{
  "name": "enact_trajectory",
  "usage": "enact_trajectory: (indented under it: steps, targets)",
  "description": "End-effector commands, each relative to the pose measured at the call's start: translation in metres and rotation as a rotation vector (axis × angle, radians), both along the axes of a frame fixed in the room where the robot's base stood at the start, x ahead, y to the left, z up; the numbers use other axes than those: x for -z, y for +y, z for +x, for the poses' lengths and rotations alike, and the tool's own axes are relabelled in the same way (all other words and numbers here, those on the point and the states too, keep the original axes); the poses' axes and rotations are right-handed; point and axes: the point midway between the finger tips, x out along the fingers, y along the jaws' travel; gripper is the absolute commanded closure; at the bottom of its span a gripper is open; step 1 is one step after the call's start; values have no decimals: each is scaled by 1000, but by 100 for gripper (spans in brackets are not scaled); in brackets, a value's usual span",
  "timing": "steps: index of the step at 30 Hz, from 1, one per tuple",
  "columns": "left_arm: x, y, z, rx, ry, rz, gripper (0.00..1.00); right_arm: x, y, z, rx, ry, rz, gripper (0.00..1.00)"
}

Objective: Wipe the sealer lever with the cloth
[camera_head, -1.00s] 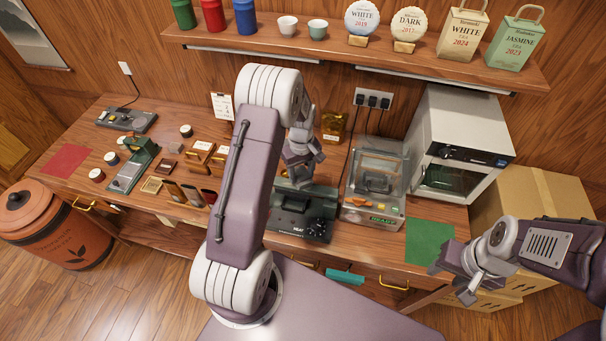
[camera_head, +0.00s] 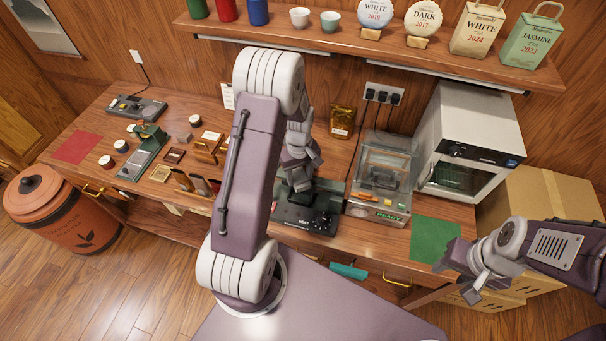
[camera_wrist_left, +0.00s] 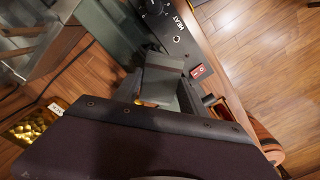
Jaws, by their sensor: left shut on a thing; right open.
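The dark sealer (camera_head: 318,222), marked HEAT, stands at the front of the bench; in the wrist view I see its knob panel (camera_wrist_left: 172,28) and a red switch (camera_wrist_left: 198,71). My left gripper (camera_head: 299,183) is over the sealer's left part, pointing down. In the wrist view my left gripper (camera_wrist_left: 158,95) is shut on a dark grey-green piece (camera_wrist_left: 163,75). I cannot tell whether this piece is a folded cloth or the lever. My forearm hides part of the sealer. My right gripper (camera_head: 470,281) is open and empty at the lower right.
A clear-lidded machine (camera_head: 381,205) marked READY stands right of the sealer, with a green mat (camera_head: 435,240) beyond it. A white oven (camera_head: 470,145) stands behind. Small wooden blocks and a green press (camera_head: 143,158) are on the left. A teal item (camera_head: 348,271) is at the drawer front.

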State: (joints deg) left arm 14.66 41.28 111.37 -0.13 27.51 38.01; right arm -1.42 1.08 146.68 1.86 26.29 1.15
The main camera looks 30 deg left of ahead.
Motion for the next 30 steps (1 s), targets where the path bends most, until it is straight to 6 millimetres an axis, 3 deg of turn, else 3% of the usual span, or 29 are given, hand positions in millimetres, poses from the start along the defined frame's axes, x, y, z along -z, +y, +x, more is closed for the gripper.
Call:
enact_trajectory:
  steps: [6,18,30]
  targets:
    - [-1,7,1,1,-1,0,83,-1,0,0,0,0,0,56]
    - [1,15,37,1,-2,1,83,-3,0,0,0,0,0,56]
    - [-5,16,38,0,-3,0,83,-8,0,0,0,0,0,56]
